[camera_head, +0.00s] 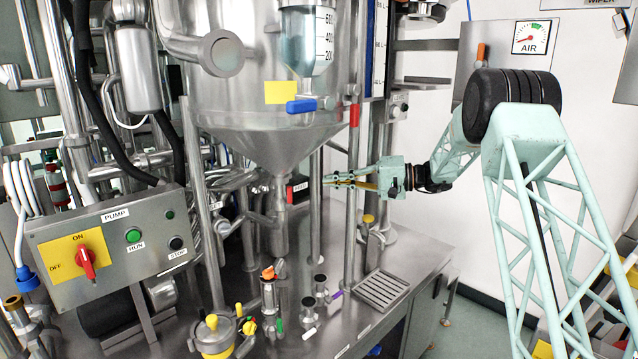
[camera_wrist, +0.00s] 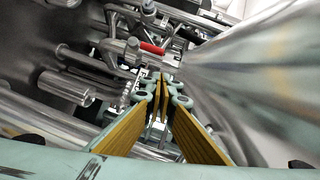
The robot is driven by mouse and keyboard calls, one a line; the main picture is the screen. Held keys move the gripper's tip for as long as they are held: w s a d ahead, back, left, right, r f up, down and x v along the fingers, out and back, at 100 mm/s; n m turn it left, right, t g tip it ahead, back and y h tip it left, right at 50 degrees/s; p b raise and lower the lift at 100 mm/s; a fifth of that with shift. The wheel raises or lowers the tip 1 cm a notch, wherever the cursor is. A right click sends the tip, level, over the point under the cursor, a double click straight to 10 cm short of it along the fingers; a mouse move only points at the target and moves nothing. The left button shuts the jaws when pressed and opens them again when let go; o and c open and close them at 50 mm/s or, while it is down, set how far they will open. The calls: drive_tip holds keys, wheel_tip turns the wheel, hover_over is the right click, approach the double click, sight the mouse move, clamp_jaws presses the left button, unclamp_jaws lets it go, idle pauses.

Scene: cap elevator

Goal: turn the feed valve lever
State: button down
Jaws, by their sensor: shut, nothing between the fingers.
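A small red lever (camera_wrist: 152,48) shows in the wrist view on metal pipework, just beyond my fingertips; I take it to be the feed valve lever. My gripper (camera_head: 326,181) reaches in from the right and points at this sign, with a small gap seen from here. In the wrist view my gripper (camera_wrist: 161,82) is shut and empty, with its tips short of the red lever. I cannot tell the exact depth between them.
The steel cone vessel (camera_head: 265,140) hangs above. A pump control box (camera_head: 110,240) stands left. Small valves and cups stand on the steel bench (camera_head: 345,318).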

drive_tip(key=shift+v, duration=1.5)
drive_tip(key=shift+s, duration=0.1)
drive_tip(key=s+r+g+h+b, duration=0.1)
drive_tip(key=s+r+h, duration=0.2)
drive_tip(key=s, duration=0.9)
drive_tip(key=s+r+h, duration=0.2)
drive_tip(key=s+r, duration=0.1)
drive_tip(key=s, duration=0.9)
drive_tip(key=s+r+g+h+b, duration=0.1)
drive_tip(key=s+r+h, duration=0.15)
drive_tip(key=s, duration=0.95)
drive_tip(key=s+d+f+t+h, duration=0.1)
drive_tip(key=s+d, duration=0.5)
drive_tip(key=s, duration=0.6)
drive_tip(key=s+d+f+t+h+b, duration=0.1)
drive_tip(key=s+d+f+h, duration=0.3)
drive_tip(key=s, duration=0.8)
drive_tip(key=s+d+f+t+h+b, duration=0.1)
drive_tip(key=s+d+h, duration=0.3)
drive_tip(key=s+d, duration=0.4)
drive_tip(key=s+f, duration=0.1)
drive_tip(key=s, duration=0.3)
drive_tip(key=shift+d+f, duration=0.2)
drive_tip(key=shift+f, duration=0.15)
